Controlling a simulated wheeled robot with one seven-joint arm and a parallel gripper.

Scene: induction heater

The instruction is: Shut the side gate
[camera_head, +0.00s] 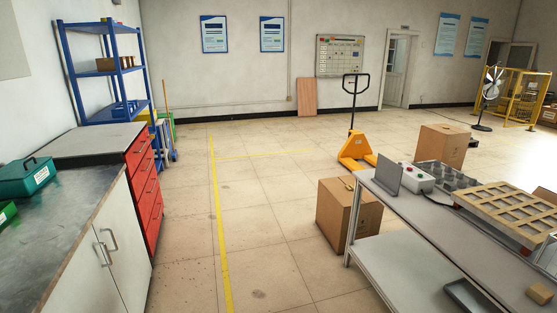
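A yellow mesh enclosure (513,96) stands against the far wall at the right edge of the view. It is small in the picture, and a fan stands in front of its left side. I cannot tell which of its panels is the side gate, or whether one stands open or shut. My gripper is not in view.
A yellow pallet jack (357,150), cardboard boxes (444,146) and a standing fan (488,99) stand on the floor ahead and right. A workbench (424,217) fills the right foreground. Cabinets (90,235) and a blue shelf (104,65) line the left. The middle floor is clear.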

